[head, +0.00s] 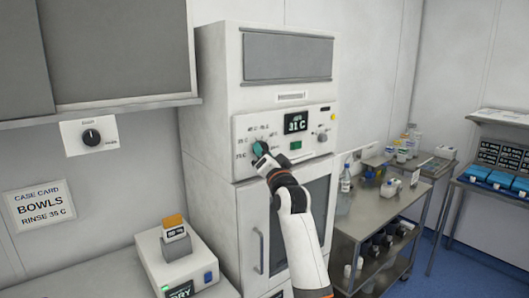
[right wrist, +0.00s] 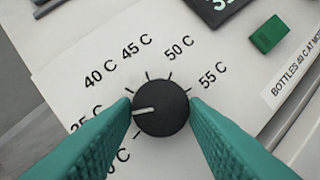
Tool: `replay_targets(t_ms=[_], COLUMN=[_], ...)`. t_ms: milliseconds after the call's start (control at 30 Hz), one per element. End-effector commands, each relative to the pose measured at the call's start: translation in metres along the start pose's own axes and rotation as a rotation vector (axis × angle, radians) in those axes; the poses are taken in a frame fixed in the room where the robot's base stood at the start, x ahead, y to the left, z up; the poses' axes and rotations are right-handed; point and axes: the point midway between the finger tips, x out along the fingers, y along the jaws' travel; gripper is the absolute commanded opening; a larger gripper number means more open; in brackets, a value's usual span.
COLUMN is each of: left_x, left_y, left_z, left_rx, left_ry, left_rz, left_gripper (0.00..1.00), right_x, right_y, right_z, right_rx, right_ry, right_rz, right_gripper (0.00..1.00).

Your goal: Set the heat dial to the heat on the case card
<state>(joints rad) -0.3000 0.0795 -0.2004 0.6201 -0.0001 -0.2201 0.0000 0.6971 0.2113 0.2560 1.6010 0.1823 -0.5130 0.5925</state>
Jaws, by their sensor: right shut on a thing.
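The case card (head: 40,205) on the left wall reads "BOWLS" and a rinse heat that looks like 35 C. The heat dial (right wrist: 161,108) is a round black knob with a white pointer. The pointer aims left, roughly towards the 35 C label, which a finger partly covers. The cabinet's display (head: 296,122) appears to read 31 C; the digits are small. My right gripper (head: 260,150) is at the panel, its teal fingers (right wrist: 163,112) shut on either side of the dial. In the head view the gripper mostly hides the dial. My left gripper is out of view.
A green button (right wrist: 268,35) and a second small knob (head: 322,137) are on the same panel. Another black dial (head: 91,137) is on a wall plate at left. A small box unit (head: 180,268) stands on the counter. A steel cart (head: 385,215) with bottles is at right.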

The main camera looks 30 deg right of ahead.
Motion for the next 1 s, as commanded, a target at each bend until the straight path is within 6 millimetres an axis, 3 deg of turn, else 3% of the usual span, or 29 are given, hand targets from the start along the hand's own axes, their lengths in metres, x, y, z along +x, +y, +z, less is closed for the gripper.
replay_targets(t_ms=[433,467,567,867,1000], left_x=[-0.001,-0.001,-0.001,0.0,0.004], left_y=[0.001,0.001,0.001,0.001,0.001], left_z=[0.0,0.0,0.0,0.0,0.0], left_rx=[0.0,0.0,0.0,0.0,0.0], left_ry=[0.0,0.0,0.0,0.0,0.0], left_rz=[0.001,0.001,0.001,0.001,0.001], left_gripper=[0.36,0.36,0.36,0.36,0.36], right_x=[0.0,0.0,0.0,-0.001,-0.01], right_y=[0.0,0.0,0.0,0.0,-0.001], right_z=[0.0,0.0,0.0,0.0,-0.002], right_rx=[0.008,0.008,0.008,0.008,0.008], right_ry=[0.0,0.0,0.0,0.0,0.0], right_rz=[-0.004,-0.004,-0.004,-0.003,-0.003], right_gripper=[0.17,0.45,0.61,0.61,0.61])
